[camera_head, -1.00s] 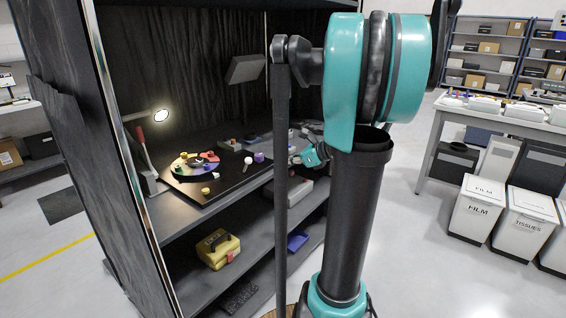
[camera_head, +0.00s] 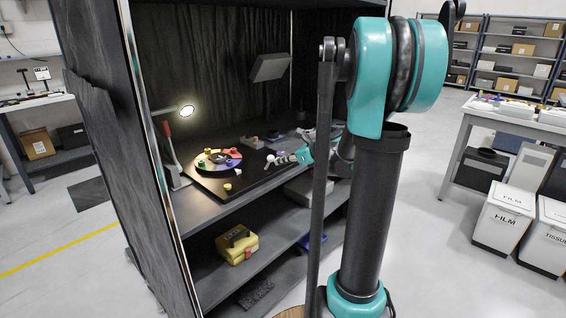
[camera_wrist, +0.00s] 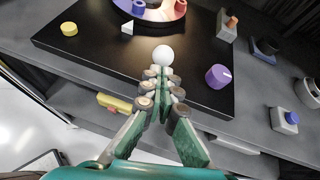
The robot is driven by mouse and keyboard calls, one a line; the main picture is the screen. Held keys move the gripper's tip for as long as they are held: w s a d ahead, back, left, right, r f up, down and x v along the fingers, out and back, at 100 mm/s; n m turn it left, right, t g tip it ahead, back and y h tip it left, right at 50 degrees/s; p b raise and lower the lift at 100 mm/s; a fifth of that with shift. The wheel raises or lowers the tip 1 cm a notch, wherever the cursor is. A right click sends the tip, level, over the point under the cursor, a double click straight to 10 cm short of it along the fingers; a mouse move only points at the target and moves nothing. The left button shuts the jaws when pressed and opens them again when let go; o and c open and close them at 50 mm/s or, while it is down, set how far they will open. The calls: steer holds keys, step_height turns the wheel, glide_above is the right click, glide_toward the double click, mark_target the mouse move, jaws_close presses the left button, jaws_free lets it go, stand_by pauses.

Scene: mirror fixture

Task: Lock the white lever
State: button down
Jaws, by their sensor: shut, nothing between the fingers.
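The white lever shows in the wrist view as a round white knob (camera_wrist: 162,52) on the black board (camera_wrist: 92,62), just beyond my fingertips. In the head view the white lever (camera_head: 270,158) is a small pale spot at the board's right part. My gripper (camera_wrist: 163,75) is shut and empty, its fingertips together right at the near side of the knob; I cannot tell whether they touch. In the head view my gripper (camera_head: 282,159) reaches in from the right at the lever. The lever's shaft is hidden behind the knob and fingers.
A purple knob (camera_wrist: 218,76) stands to the right on the board and a yellow knob (camera_wrist: 69,29) to the left. A round dial with coloured parts (camera_head: 217,161) lies behind. A lit lamp (camera_head: 187,111) and the cabinet's side wall (camera_head: 108,90) stand left. A yellow box (camera_head: 237,243) sits below.

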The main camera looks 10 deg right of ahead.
steer(key=shift+r, duration=0.1)
steer(key=shift+w+a+r, duration=0.15)
steer(key=shift+w, duration=0.05)
steer(key=shift+w+a+r+g+h, duration=0.2)
steer(key=shift+r+g+h, duration=0.1)
steer(key=shift+g+h, duration=0.15)
steer(key=w+a+r+g+h, duration=0.2)
steer(key=w+a+g+h, duration=0.2)
steer(key=g, duration=0.3)
steer(key=shift+w+r+m+h, duration=0.3)
steer(key=shift+w+h, duration=0.35)
steer(key=shift+w, duration=0.15)
steer(key=shift+r, duration=0.15)
steer(key=shift+r, duration=0.65)
steer(key=shift+d, duration=0.1)
